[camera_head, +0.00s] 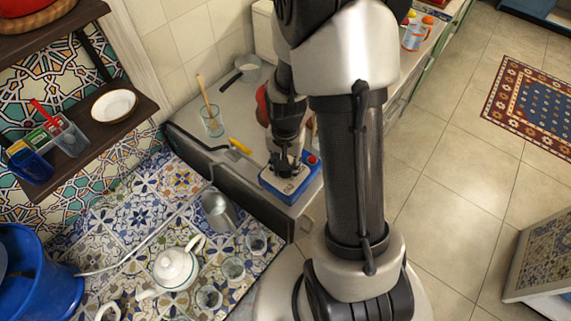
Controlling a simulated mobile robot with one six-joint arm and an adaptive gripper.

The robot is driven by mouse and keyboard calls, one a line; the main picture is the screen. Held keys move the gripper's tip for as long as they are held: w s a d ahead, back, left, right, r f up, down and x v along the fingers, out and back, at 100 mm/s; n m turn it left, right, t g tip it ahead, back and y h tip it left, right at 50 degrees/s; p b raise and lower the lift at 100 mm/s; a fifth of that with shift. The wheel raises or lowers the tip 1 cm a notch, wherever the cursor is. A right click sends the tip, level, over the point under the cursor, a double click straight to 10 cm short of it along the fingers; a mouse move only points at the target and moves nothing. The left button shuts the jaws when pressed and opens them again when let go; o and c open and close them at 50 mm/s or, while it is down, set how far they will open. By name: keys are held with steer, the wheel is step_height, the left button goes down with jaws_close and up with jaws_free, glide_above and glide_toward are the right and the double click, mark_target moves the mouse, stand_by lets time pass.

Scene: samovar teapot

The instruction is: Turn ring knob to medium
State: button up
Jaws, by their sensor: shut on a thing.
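A small blue and white box-shaped device (291,187) with a red part at its upper right sits on the counter, near its front corner. My gripper (283,168) points down onto the top of this device. Its jaws are shut on a part there, at the place of the ring knob. The knob itself is hidden by the fingers, so its setting cannot be read.
A glass with a wooden stick (212,121) and a yellow-handled tool (240,146) are left of my gripper. A white teapot (175,268), a metal jug (219,211) and several glasses stand on the tiled surface in front. Open floor lies right.

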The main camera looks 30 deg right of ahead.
steer(key=o, duration=1.1)
steer(key=shift+r, duration=0.15)
step_height(320, 180, up, 12)
steer(key=shift+f, duration=0.1)
steer(key=shift+c, duration=0.5)
